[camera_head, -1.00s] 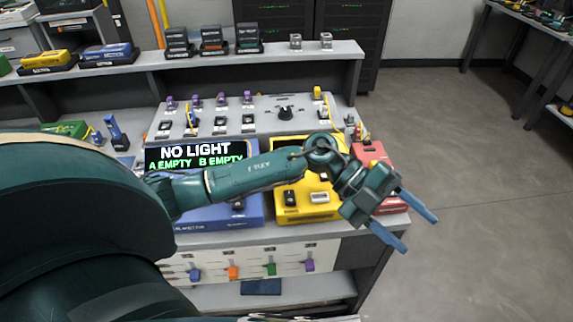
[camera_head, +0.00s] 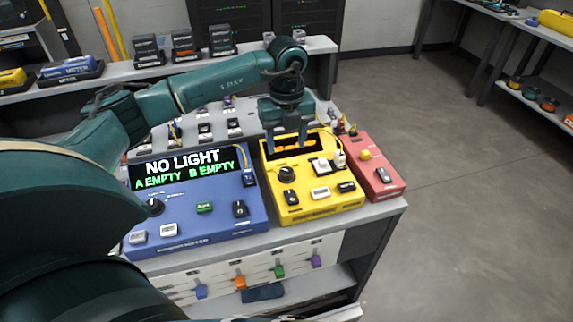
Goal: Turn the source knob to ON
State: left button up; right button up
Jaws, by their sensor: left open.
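A yellow box (camera_head: 318,207) stands on the bench with a black round knob (camera_head: 287,174) and several switches on its top. I cannot read a source label or tell a knob's setting. A blue box (camera_head: 200,222) to its left has a black knob (camera_head: 154,207) and a screen (camera_head: 185,170) reading NO LIGHT, A EMPTY, B EMPTY. My left gripper (camera_head: 291,143) is open and empty, fingers pointing down, over or just behind the yellow box's back edge. It covers part of the grey panel behind. My right gripper is out of view.
A red box (camera_head: 374,168) stands right of the yellow one. A grey panel (camera_head: 190,150) with small connectors lies behind the boxes. A shelf (camera_head: 130,75) with small devices runs behind that. Open floor (camera_head: 470,220) lies to the right.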

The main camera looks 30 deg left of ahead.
aim_at(287, 170)
pick_arm(q)
notch_tip(287, 170, down, 7)
jog(key=shift+f+p, duration=0.2)
jog(key=shift+p, duration=0.1)
jog(key=shift+f, duration=0.5)
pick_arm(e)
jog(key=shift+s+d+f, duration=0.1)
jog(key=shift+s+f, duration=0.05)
pick_arm(q)
jog(key=c, duration=1)
